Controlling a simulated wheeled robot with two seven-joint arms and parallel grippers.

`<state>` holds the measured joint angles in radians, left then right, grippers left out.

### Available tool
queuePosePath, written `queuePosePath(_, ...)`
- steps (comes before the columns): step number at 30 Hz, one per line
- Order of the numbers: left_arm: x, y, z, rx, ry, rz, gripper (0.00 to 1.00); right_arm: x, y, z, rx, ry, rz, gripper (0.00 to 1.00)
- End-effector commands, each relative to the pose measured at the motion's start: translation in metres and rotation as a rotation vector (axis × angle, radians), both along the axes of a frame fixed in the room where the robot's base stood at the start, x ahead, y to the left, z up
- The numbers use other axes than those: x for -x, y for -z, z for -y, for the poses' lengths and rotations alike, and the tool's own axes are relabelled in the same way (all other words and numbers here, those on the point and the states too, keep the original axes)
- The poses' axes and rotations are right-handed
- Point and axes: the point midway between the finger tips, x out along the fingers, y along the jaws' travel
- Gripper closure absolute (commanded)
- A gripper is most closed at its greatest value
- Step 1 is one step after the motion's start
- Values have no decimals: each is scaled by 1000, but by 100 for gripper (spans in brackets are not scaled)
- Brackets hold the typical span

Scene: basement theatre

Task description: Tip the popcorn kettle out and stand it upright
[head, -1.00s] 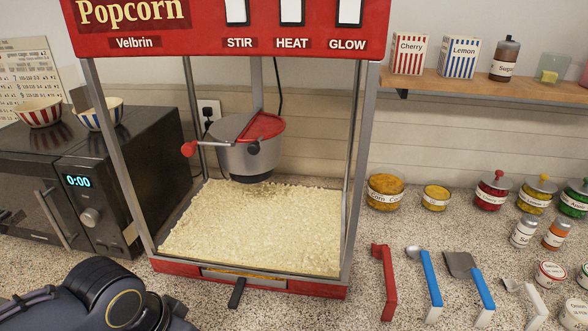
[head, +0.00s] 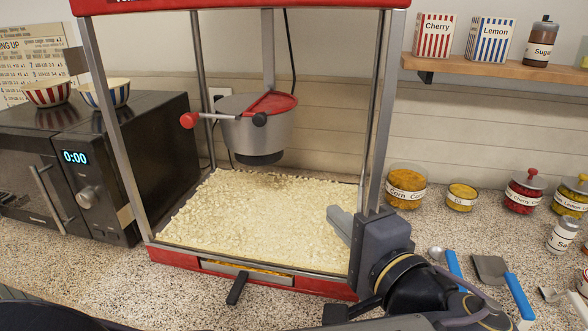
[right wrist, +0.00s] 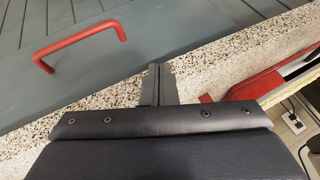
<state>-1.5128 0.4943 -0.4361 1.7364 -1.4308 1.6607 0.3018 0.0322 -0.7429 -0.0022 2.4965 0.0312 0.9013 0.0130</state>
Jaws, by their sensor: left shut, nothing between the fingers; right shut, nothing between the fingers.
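The grey popcorn kettle (head: 257,135) hangs inside the popcorn machine (head: 155,253) in the head view and looks about upright. It has a red lid half (head: 272,103) and a side handle with a red knob (head: 189,120) to the left. Its inside is hidden. Popcorn (head: 255,215) covers the machine floor below. My right gripper (right wrist: 160,76) shows in the right wrist view, shut and empty near the counter edge.
Jars (head: 406,188) stand at the back right, a microwave (head: 80,165) at left. A red drawer handle (right wrist: 80,45) shows below the counter. The machine's posts flank the kettle.

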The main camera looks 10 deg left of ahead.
Motion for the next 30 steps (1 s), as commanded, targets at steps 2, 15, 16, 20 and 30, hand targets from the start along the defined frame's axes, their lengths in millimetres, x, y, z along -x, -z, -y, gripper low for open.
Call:
queuePosePath(2, 6, -7, 13, -24, 16, 49, 100, 0, 2, 0, 0, 0, 0, 100)
queuePosePath(15, -50, -10, -25, -28, 14, 60, 100, 0, -2, 0, 0, 0, 0, 100)
queuePosePath(16, -55, -10, -28, -27, 15, 59, 100, 0, -2, 0, 0, 0, 0, 100)
queuePosePath(20, -79, -10, -45, -27, 14, 58, 100, 0, -4, 0, 0, 0, 0, 100)
queuePosePath(30, -136, -10, -83, -27, 17, 58, 100, 0, -10, 0, 0, 0, 0, 100)
